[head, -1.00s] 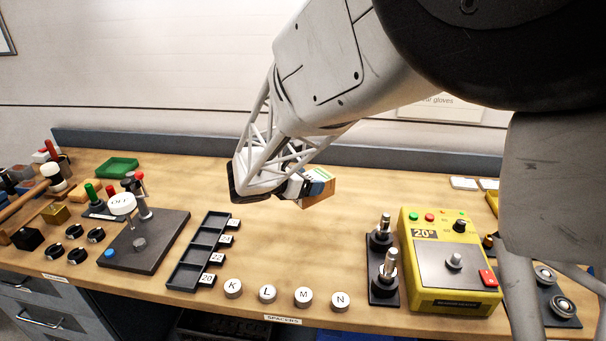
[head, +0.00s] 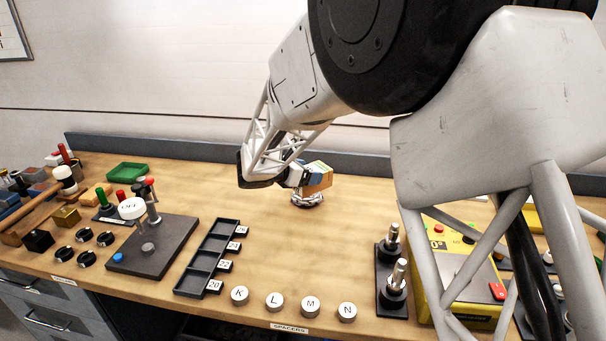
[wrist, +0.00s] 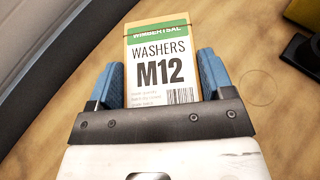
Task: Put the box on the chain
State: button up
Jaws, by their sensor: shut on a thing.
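My gripper (head: 306,175) is shut on a small cardboard box (head: 319,181). In the wrist view the box (wrist: 160,72) sits between the two blue fingers, and its label reads "WASHERS M12" under a green band. In the head view a small silver heap that looks like the chain (head: 307,201) lies on the bench just under the box. Part of it is hidden by the box and gripper. I cannot tell whether the box touches it. The chain does not show in the wrist view.
On the wooden bench (head: 340,235), a black slotted tray (head: 203,262) and several lettered spacers (head: 275,301) stand in front. A black stand with metal posts (head: 391,284) and a yellow device (head: 437,262) are at the right, partly behind my arm. A grey upstand (head: 230,155) runs along the back.

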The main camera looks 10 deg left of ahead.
jog(key=shift+w+a+f, duration=0.1)
jog(key=shift+w+a, duration=0.25)
jog(key=shift+w, duration=0.55)
jog(key=shift+w+a+f, duration=0.1)
jog(key=shift+w+a, duration=0.3)
jog(key=shift+w, duration=0.5)
jog(key=shift+w+a+f, duration=0.1)
jog(key=shift+w+a, duration=0.25)
jog(key=shift+w, duration=0.55)
jog(key=shift+f, duration=1.7)
jog(key=shift+f, duration=0.15)
jog(key=o, duration=1.2)
jog(key=v, duration=1.2)
